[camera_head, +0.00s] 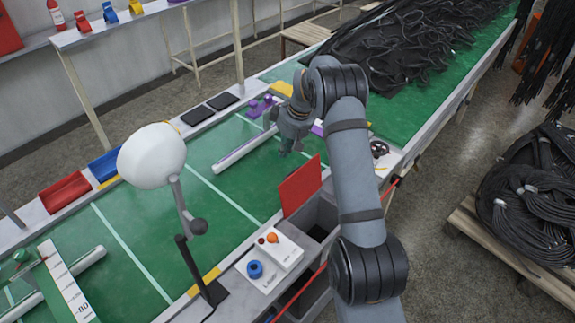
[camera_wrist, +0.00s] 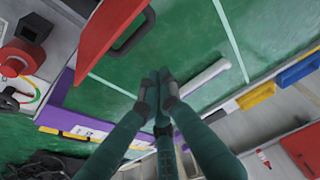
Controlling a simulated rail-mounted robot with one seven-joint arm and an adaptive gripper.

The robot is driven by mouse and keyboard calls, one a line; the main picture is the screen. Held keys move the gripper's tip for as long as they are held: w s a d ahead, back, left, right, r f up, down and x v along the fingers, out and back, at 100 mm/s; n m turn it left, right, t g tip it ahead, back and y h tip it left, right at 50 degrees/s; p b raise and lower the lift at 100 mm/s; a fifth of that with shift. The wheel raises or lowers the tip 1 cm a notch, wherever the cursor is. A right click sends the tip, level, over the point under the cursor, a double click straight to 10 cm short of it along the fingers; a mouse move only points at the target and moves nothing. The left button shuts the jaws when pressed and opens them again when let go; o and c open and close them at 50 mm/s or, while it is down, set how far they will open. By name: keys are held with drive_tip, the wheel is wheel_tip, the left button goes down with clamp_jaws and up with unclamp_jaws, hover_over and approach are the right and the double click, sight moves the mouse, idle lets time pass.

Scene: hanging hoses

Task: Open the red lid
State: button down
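The red lid (camera_head: 300,186) stands raised and steeply tilted at the back edge of a grey bin (camera_head: 318,215), whose inside partly shows. In the wrist view the red lid (camera_wrist: 105,28) is at the upper left, with a dark curved handle (camera_wrist: 136,32) on its near side. My gripper (camera_head: 291,152) hangs over the green table, behind and above the lid, and apart from it. In the wrist view my gripper (camera_wrist: 159,76) has its fingertips close together with nothing seen between them. The fingers do not touch the lid or handle.
A white control box (camera_head: 276,256) with a blue knob and an orange button sits left of the bin. A white tube (camera_head: 245,149) lies on the green table. A white round-headed lamp (camera_head: 153,156) stands to the left. Black hoses (camera_head: 420,45) are piled at the back.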

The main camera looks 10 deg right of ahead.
sight(297, 184)
wheel_tip(297, 184, down, 6)
drive_tip(key=s+p, duration=0.1)
drive_tip(key=p, duration=0.3)
drive_tip(key=shift+d, duration=0.4)
drive_tip(key=shift+s+r, duration=0.1)
